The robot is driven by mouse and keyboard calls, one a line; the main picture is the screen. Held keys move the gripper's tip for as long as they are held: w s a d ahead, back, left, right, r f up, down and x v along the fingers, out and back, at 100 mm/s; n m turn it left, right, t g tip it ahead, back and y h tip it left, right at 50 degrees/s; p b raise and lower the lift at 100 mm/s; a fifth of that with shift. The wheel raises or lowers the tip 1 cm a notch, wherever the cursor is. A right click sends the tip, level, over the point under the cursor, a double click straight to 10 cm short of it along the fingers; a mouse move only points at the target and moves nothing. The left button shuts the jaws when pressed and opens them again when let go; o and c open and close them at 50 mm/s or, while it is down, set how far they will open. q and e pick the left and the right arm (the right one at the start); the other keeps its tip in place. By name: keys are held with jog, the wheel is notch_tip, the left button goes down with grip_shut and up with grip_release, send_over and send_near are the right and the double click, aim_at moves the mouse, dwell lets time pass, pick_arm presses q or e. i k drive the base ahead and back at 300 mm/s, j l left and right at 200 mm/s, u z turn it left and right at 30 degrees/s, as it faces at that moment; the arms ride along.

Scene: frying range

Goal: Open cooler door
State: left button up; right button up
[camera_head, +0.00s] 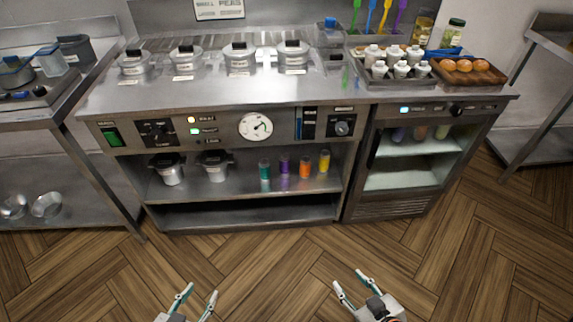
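The cooler (362,202) is built into the right end of the steel counter. Its door (432,188) has a dark frame and a glass pane, and looks shut. A dark vertical handle (373,150) runs along the door's left side. Shelves and a few coloured containers show dimly through the glass. My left gripper (200,291) is open and empty at the bottom edge, well left of the cooler. My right gripper (348,279) is open and empty at the bottom edge, in front of and below the cooler, apart from it.
The counter (215,92) carries several lidded pots, a bottle tray and a wooden tray of buns (468,72). An open shelf (240,196) with pots and coloured bottles lies left of the cooler. The wooden floor (270,262) in front is clear. Side tables stand left and right.

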aim_at(486, 123)
jog(key=z, duration=1.25)
